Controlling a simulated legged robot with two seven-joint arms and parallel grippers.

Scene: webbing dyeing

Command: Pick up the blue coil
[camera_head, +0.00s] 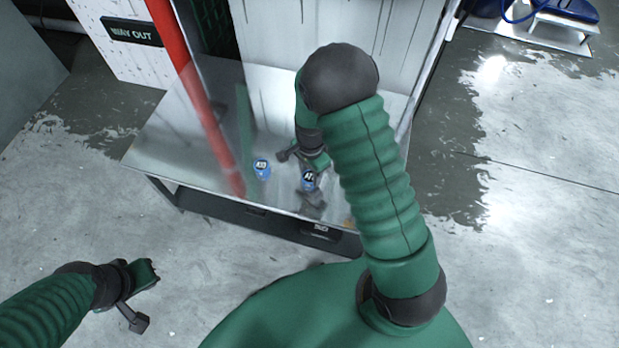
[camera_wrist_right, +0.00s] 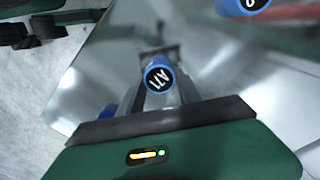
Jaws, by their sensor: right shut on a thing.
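A blue coil (camera_head: 308,178) with a round black end label is at my right gripper (camera_head: 309,172), over the metal table. In the right wrist view the coil (camera_wrist_right: 160,77) has a label that appears to read A71, upside down. It sits between the fingers of my right gripper (camera_wrist_right: 163,84), which is shut on it. I cannot tell whether the coil still touches the table. A second blue coil (camera_head: 262,168) stands to its left, and a labelled blue coil (camera_wrist_right: 241,5) is cut off at the wrist view's top. My left gripper (camera_head: 138,290) hangs away over the floor; its jaw opening is unclear.
The shiny metal table (camera_head: 185,135) reflects the gripper and coils. A streaked pale panel (camera_head: 290,40) stands behind. A WAY OUT sign (camera_head: 131,32) is at upper left. Open floor (camera_head: 540,240) lies right.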

